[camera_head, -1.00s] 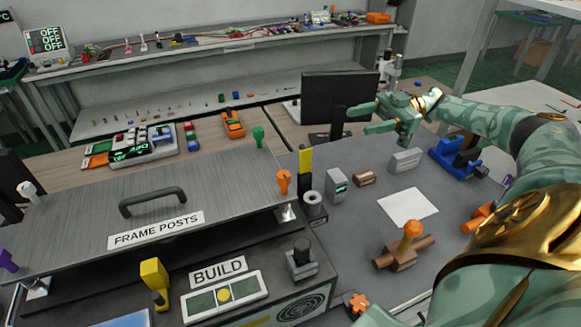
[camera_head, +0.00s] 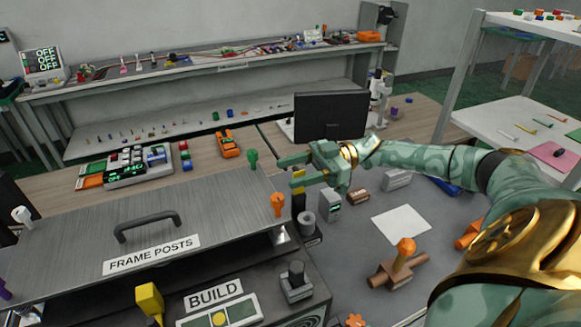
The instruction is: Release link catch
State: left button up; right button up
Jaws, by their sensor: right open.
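No part is labelled as a link catch, so I cannot tell which one it is. The grey box marked FRAME POSTS (camera_head: 205,205) has a dark handle and coloured posts: a green one (camera_head: 252,158) at its back right corner and an orange one (camera_head: 277,204) at its right edge. Beside that edge stands a black lever with a yellow top (camera_head: 298,187). My right gripper (camera_head: 289,172) is open, its fingers pointing left, over the yellow top in the picture. One finger partly covers the lever; contact cannot be told. My left gripper is out of view.
A grey cylinder (camera_head: 306,222), a small grey device (camera_head: 330,205) and a brown block (camera_head: 358,197) stand right of the lever. An orange-knobbed brown fixture (camera_head: 400,265) is nearer. White paper (camera_head: 400,223) lies flat. A monitor (camera_head: 330,115) stands behind my gripper.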

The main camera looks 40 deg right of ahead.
jog(key=shift+x, duration=0.8)
jog(key=c, duration=1)
jog(key=shift+o, duration=0.2)
jog(key=shift+w+d+f+m+p, duration=0.15)
jog(key=shift+w+m+p, duration=0.25)
jog(key=shift+m, duration=0.5)
jog(key=shift+w+d+f+m+b, duration=0.15)
jog(key=shift+w+f+m+b, duration=0.1)
jog(key=shift+w+m+b, duration=0.1)
jog(key=o, duration=1)
jog(key=shift+c, duration=0.2)
